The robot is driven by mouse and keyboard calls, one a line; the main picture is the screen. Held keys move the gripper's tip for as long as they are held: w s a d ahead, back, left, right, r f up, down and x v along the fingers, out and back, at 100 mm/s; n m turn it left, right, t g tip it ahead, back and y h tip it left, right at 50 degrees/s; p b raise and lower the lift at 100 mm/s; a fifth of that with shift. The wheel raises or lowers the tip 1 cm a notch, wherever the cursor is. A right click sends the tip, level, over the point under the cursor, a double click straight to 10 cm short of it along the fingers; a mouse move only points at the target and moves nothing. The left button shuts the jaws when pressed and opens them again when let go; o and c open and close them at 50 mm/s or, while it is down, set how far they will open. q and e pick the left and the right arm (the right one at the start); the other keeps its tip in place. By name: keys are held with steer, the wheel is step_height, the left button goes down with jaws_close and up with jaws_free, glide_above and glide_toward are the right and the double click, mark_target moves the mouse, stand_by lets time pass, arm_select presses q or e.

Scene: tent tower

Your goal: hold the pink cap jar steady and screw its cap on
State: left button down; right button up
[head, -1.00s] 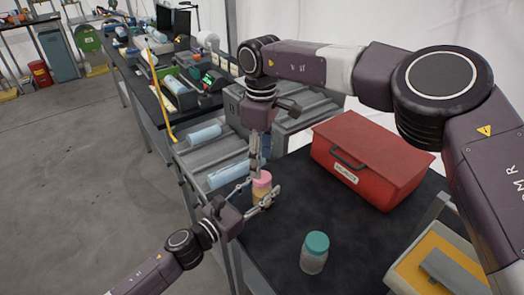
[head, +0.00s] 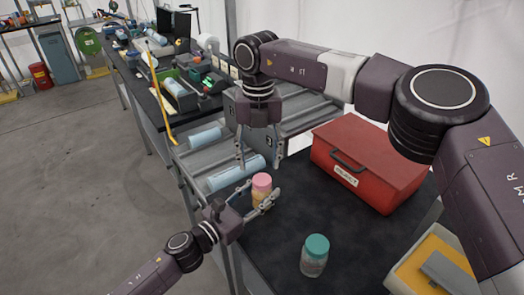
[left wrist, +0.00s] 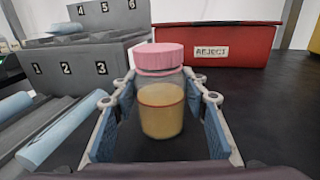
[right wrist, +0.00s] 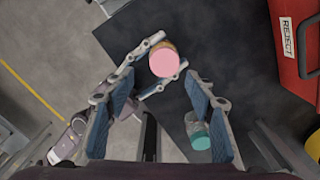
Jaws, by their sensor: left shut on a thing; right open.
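The pink cap jar (head: 261,192) stands upright near the left edge of the black table, with amber contents. Its pink cap (left wrist: 159,58) sits on top, looking level; I cannot tell how tight it is. My left gripper (head: 262,200) is shut on the jar's body, a finger on each side, as the left wrist view (left wrist: 160,110) shows. My right gripper (head: 256,160) is open and empty, pointing down above the jar and apart from it. In the right wrist view the cap (right wrist: 164,63) lies ahead between the open fingers (right wrist: 160,88).
A teal cap jar (head: 315,256) stands at the front of the table (head: 270,245). A red reject box (head: 370,165) stands behind, to the right. Grey numbered bins (left wrist: 85,65) and rollers with pale blue cylinders (head: 236,174) lie beyond the jar. Table between jar and box is clear.

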mark_target(262, 179)
steer(key=n, duration=0.6)
steer(key=shift+r, duration=0.2)
steer(key=n, duration=0.5)
steer(key=shift+r+n, duration=0.2)
steer(key=shift+n, duration=0.1)
steer(key=n, duration=0.3)
steer(key=shift+d+r+n, duration=0.15)
steer(key=shift+n, duration=0.15)
steer(key=n, duration=0.3)
steer(key=shift+w+d+r+n, duration=0.1)
steer(key=shift+n, duration=0.2)
steer(key=n, duration=0.5)
steer(key=shift+w+d+r+n, duration=0.1)
steer(key=shift+d+r+n, duration=0.1)
steer(key=shift+n, duration=0.2)
steer(key=shift+f, duration=4)
